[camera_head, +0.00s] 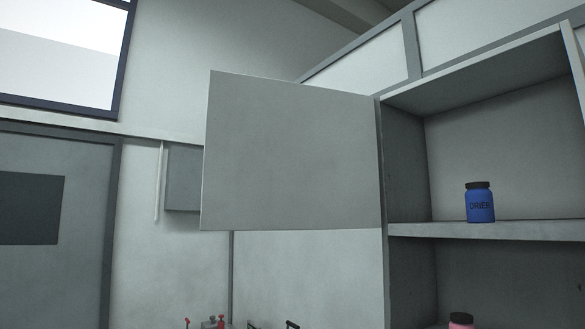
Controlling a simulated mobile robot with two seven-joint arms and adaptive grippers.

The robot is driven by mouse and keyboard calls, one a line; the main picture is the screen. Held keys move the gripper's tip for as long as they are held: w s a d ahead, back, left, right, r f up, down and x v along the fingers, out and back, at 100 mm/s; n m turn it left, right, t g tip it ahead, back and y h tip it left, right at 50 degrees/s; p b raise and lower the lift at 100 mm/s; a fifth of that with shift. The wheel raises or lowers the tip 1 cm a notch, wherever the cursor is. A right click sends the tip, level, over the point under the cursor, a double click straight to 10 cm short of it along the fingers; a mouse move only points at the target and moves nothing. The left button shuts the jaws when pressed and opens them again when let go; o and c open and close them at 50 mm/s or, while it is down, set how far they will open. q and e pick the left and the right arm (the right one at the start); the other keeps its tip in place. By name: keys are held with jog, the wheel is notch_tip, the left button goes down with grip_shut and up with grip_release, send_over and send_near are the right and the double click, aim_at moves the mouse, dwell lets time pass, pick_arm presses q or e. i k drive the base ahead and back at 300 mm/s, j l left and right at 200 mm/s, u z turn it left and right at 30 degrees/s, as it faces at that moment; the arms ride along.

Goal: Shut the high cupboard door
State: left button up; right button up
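The high cupboard (480,230) stands open at the right. Its grey door (292,152) is swung wide out to the left, hinged at the cupboard's left side wall. A blue jar with a dark lid, labelled "DRIER" (480,204), stands upright on the upper shelf. Neither of my grippers shows in the head view.
A pink jar with a dark lid (461,321) shows at the bottom edge, in the lower compartment. Small red items (213,322) show at the bottom, partly cut off. A grey wall box (183,178) is partly hidden behind the door. A grey room door (55,225) is at far left.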

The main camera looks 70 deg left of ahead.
aim_at(279, 155)
jog(key=k+j, duration=0.15)
jog(key=j, duration=0.25)
jog(key=k+j+z, duration=0.1)
jog(key=j, duration=0.3)
jog(key=k+j, duration=0.15)
jog(key=j, duration=0.25)
jog(key=k+j, duration=0.15)
jog(key=j, duration=0.2)
jog(key=k+j+z, duration=0.1)
jog(key=j, duration=0.3)
jog(key=k+j, duration=0.25)
jog(key=j, duration=0.15)
jog(key=k+j, duration=0.15)
jog(key=j, duration=0.2)
jog(key=k+j+z, duration=0.1)
jog(key=j, duration=0.3)
jog(key=j+z, duration=0.1)
jog(key=j, duration=0.7)
